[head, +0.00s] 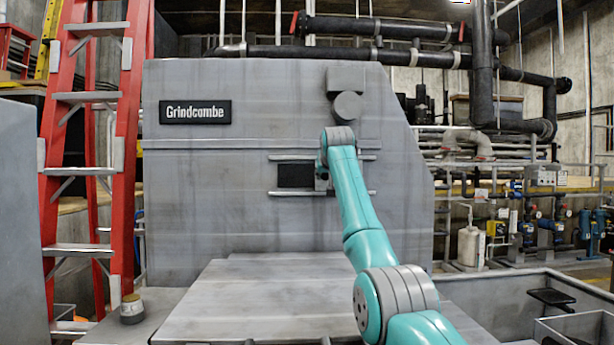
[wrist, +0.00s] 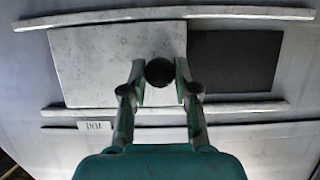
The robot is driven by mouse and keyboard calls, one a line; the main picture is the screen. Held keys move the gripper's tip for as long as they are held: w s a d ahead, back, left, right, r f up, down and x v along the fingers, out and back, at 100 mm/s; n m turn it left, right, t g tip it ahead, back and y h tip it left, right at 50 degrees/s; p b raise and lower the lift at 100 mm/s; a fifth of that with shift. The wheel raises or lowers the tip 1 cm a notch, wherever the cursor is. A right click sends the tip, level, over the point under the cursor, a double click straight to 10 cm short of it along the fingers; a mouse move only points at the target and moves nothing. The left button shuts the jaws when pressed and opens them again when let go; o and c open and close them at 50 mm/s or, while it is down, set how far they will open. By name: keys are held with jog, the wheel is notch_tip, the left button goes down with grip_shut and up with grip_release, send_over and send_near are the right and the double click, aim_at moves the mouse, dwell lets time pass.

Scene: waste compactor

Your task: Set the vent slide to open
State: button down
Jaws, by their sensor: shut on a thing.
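The vent slide (wrist: 90,65) is a pale grey plate between two rails in the wrist view. A dark opening (wrist: 235,62) shows uncovered beside it, on the right in that view. The slide carries a round black knob (wrist: 160,72). My gripper (wrist: 160,88) has a finger on each side of the knob and is shut on it. In the head view the dark opening (head: 295,176) shows left of my gripper (head: 322,177), and my arm hides much of the slide. A small label (wrist: 95,126) sits by one rail and appears upside down.
The grey compactor body (head: 215,225) carries a Grindcombe sign (head: 195,112). A round boss (head: 347,107) juts out above my wrist. A flat grey surface (head: 240,300) lies below the vent. A red ladder (head: 80,150) stands at the left, and pipes (head: 340,55) run behind.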

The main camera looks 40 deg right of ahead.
jog(key=shift+s+d, duration=0.6)
jog(key=shift+d, duration=0.3)
jog(key=c, duration=0.9)
grip_release()
jog(key=shift+s+d, duration=0.1)
jog(key=shift+d, duration=0.05)
jog(key=shift+o, duration=0.2)
